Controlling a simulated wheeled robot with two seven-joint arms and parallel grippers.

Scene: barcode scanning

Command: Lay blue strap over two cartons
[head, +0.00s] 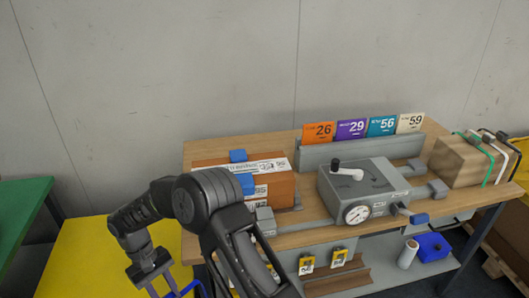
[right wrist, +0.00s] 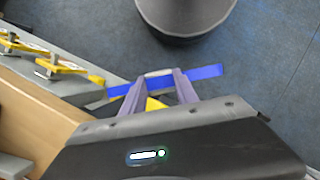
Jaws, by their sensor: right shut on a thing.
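A blue strap (right wrist: 205,73) shows in the right wrist view, running across my right gripper (right wrist: 163,80), which is shut on it. The strap sticks out on both sides of the fingers. In the head view, this gripper (head: 155,284) hangs at the lower left, in front of the bench, with a bit of blue strap (head: 188,288) beside it. An orange-brown carton (head: 281,190) with white labels and blue pieces stands at the bench's left end. A brown carton (head: 455,160) at the right end has green, white and black straps beside or around it. My left gripper is not in view.
A grey device with a dial (head: 357,213) stands between the cartons on the wooden bench (head: 312,236). Numbered coloured cards (head: 351,128) stand behind it. A lower shelf holds a blue item (head: 430,246) and a white roll (head: 408,254). A yellow surface (head: 75,245) lies left.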

